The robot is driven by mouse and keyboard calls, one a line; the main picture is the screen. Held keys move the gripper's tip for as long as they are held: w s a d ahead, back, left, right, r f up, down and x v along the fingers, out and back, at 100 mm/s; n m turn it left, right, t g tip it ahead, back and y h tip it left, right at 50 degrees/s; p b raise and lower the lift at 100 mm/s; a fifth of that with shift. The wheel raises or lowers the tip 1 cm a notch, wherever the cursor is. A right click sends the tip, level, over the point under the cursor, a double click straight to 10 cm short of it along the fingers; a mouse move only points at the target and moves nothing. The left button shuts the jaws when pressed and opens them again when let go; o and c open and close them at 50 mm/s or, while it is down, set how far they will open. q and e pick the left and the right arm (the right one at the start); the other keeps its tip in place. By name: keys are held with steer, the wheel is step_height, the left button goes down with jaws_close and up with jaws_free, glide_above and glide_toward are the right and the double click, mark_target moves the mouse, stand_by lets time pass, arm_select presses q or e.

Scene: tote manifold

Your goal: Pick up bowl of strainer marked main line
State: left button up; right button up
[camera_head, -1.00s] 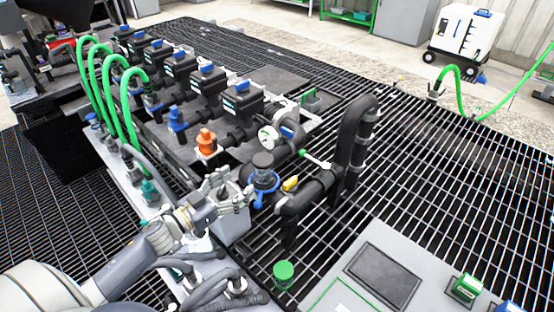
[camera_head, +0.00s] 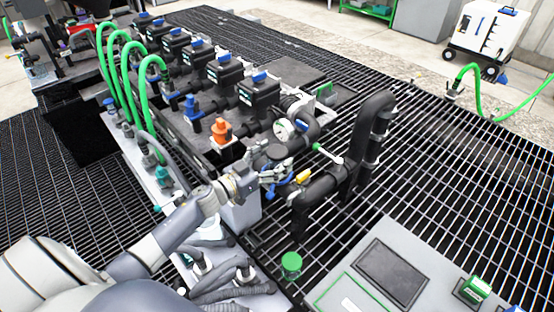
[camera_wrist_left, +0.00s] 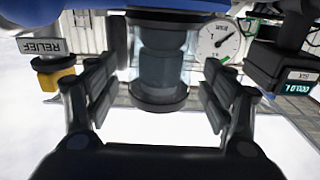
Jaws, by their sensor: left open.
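The strainer bowl (camera_wrist_left: 160,68) is a dark, see-through cylinder with a black cap and a blue part at its other end. In the head view its dark round top (camera_head: 277,152) stands up from the pipework, with blue parts below it. My left gripper (camera_head: 264,177) is open beside the strainer. In the left wrist view the open fingers (camera_wrist_left: 157,78) stand on either side of the bowl, with a visible gap on both sides. No "main line" marking is readable. My right gripper is not in view.
A round gauge (camera_head: 284,129) stands just behind the strainer. A yellow part (camera_wrist_left: 57,80) with a RELIEF tag (camera_wrist_left: 50,47) is close by. A thick black pipe (camera_head: 358,145) rises to the right. An orange-topped valve (camera_head: 221,130) and green hoses (camera_head: 125,75) are to the left.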

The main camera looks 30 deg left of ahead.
arm_select(q)
steer(key=shift+w+d, duration=0.25)
steer(key=shift+w, duration=0.3)
steer(key=shift+c, duration=0.6)
steer(key=c, duration=1.1)
steer(key=shift+r, duration=0.1)
step_height(320, 180, up, 10)
steer(key=shift+p, duration=1.2)
